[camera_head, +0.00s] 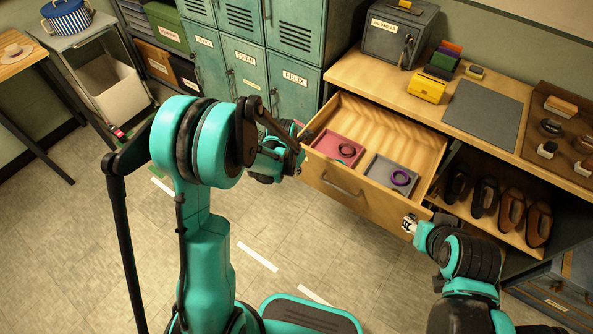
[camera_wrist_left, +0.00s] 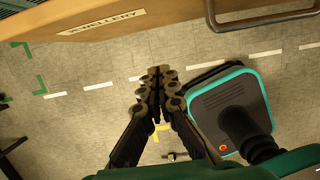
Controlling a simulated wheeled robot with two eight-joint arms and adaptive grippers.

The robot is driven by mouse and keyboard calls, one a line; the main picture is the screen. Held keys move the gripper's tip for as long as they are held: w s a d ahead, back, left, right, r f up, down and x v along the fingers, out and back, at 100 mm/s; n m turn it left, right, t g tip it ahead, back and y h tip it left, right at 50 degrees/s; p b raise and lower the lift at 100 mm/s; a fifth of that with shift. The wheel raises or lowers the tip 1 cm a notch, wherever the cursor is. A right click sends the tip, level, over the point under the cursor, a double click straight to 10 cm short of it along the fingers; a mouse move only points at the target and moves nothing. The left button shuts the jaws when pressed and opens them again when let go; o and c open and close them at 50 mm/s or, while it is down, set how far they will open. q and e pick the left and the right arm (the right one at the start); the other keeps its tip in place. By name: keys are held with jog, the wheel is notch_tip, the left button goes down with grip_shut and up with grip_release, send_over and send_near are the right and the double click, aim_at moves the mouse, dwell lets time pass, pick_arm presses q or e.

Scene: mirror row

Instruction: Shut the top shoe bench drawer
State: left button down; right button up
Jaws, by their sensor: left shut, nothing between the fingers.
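The top shoe bench drawer (camera_head: 345,192) is pulled well out of the wooden bench in the head view. Its front has a bar handle (camera_head: 342,186). A wooden front labelled "JEWELLERY" (camera_wrist_left: 150,12) crosses the top of the left wrist view. My left gripper (camera_head: 303,137) is by the drawer's left front corner, partly hidden by my arm. In the left wrist view its fingers (camera_wrist_left: 158,76) are together and empty, with floor behind them. My right gripper (camera_head: 408,225) is close to the drawer's right front corner. I cannot tell whether either gripper touches the drawer.
The drawer holds a pink tray (camera_head: 324,152) and a grey tray (camera_head: 378,186) with bracelets. Shoes (camera_head: 485,197) stand on the open shelf to its right. A safe (camera_head: 392,38) and a yellow box (camera_head: 427,88) are on the bench top. The floor before the drawer is clear.

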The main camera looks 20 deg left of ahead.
aim_at(305, 170)
pick_arm(q)
jog(key=shift+w+d+f+b, duration=0.3)
jog(key=shift+w+f+b, duration=0.35)
jog(key=shift+w+f, duration=0.45)
jog(key=shift+w+d+f+b, duration=0.35)
jog(key=shift+w+f+b, duration=0.35)
jog(key=shift+f, duration=0.75)
jog(key=shift+w+d+f+b, duration=0.3)
jog(key=shift+w+f+b, duration=0.25)
jog(key=shift+w+f, duration=0.6)
jog(key=shift+s, duration=0.1)
jog(key=shift+f, duration=0.1)
